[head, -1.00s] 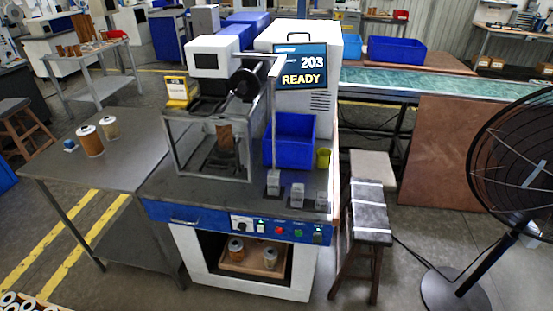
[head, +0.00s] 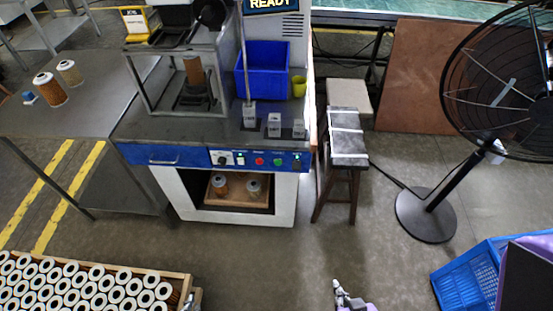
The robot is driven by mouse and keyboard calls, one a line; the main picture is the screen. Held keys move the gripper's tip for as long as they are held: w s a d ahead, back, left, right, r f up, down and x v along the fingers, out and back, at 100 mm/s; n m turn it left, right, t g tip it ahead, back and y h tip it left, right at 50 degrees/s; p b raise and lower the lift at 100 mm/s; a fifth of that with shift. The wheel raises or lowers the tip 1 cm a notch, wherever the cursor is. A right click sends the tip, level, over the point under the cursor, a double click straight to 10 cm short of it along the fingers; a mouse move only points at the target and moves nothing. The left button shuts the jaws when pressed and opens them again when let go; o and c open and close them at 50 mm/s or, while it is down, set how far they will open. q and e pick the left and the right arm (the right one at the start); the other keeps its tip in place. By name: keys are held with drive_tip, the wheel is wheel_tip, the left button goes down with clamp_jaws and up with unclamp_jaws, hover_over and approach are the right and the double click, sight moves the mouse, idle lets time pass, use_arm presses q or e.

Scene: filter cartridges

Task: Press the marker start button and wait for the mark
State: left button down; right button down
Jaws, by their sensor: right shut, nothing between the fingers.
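The marker machine's front panel (head: 210,156) is blue, with a knob (head: 222,158), a red button (head: 259,161) and a green button (head: 278,162). Its labels are too small to read. The screen (head: 270,5) shows READY, cut off at the top edge. A brown cartridge (head: 195,72) stands upright inside the marker's framed enclosure (head: 133,85). My right gripper (head: 337,286) is at the bottom edge, shut and empty, well in front of and apart from the panel.
A crate of white-ended cartridges (head: 178,280) is at bottom left. A stool (head: 346,150) stands right of the machine, with a fan (head: 425,215) further right. A blue crate (head: 465,285) is at bottom right. The floor before the machine is clear.

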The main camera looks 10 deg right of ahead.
drive_tip(key=shift+w+r, duration=0.1)
drive_tip(key=shift+w, duration=0.2)
use_arm(q)
drive_tip(key=shift+s+a, duration=0.15)
drive_tip(key=shift+a, duration=0.15)
